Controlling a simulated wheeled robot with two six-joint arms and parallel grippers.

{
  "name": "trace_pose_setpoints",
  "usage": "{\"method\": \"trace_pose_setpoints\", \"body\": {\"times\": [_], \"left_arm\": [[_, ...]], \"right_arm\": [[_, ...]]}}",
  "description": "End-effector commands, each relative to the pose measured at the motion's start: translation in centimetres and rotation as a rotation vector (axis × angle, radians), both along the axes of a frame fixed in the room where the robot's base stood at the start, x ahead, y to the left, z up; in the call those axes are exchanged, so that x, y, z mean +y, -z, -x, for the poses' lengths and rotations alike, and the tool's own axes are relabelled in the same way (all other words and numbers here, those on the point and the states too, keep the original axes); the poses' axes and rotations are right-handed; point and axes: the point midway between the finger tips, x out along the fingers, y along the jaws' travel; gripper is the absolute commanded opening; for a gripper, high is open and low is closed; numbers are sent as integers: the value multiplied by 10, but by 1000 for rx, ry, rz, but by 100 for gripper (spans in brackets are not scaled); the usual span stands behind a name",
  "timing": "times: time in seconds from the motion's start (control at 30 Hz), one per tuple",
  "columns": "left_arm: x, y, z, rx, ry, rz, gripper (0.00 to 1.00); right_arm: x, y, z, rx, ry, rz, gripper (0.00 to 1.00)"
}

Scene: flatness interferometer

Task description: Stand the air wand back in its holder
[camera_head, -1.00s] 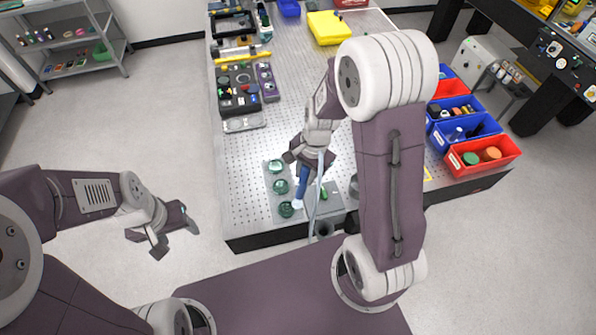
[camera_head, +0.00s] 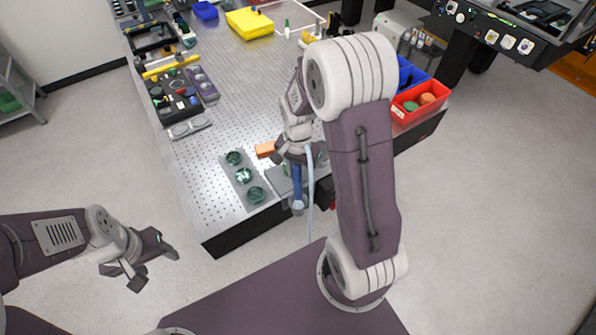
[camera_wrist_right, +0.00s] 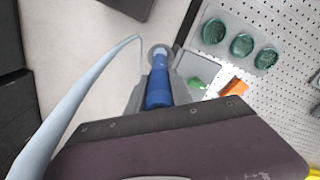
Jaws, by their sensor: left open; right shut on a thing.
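The blue air wand (camera_head: 297,187) hangs upright, tip down, from my right gripper (camera_head: 297,158), at the table's front edge. A pale blue hose (camera_head: 311,185) runs down beside it. In the right wrist view the blue wand (camera_wrist_right: 158,88) lies between the fingers of my right gripper (camera_wrist_right: 153,92), and the hose (camera_wrist_right: 85,85) curves past on the left. A round grey ring (camera_wrist_right: 160,52) shows at the wand's far end; I cannot tell whether it is the holder or whether the wand is inside it. My left gripper (camera_head: 155,267) is open and empty, away from the table.
A grey tray with several green glass discs (camera_head: 243,177) lies left of the wand. An orange block (camera_head: 265,149) is behind it. A red bin (camera_head: 420,101) and a blue bin stand at the table's right side. The perforated table top (camera_head: 250,90) is largely clear in its middle.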

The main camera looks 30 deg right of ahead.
Motion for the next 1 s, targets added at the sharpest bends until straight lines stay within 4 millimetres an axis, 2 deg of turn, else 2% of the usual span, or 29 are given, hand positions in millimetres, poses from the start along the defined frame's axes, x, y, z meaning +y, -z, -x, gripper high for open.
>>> {"method": "trace_pose_setpoints", "body": {"times": [0.03, 0.1, 0.53, 0.67, 1.0], "left_arm": [[0, 13, 0, 0, 0, 0, 59], [0, 21, 0, 0, 0, 0, 59], [0, 59, 0, 0, 0, 0, 59], [0, 63, 0, 0, 0, 0, 59], [0, 62, 0, 0, 0, 0, 59]], "right_arm": [[0, 13, 0, 0, 0, 0, 0], [0, 22, 0, 0, 0, 0, 0], [0, 72, 0, 0, 0, 0, 0], [0, 78, 0, 0, 0, 0, 0], [0, 77, -1, 0, 0, 0, 0]]}}
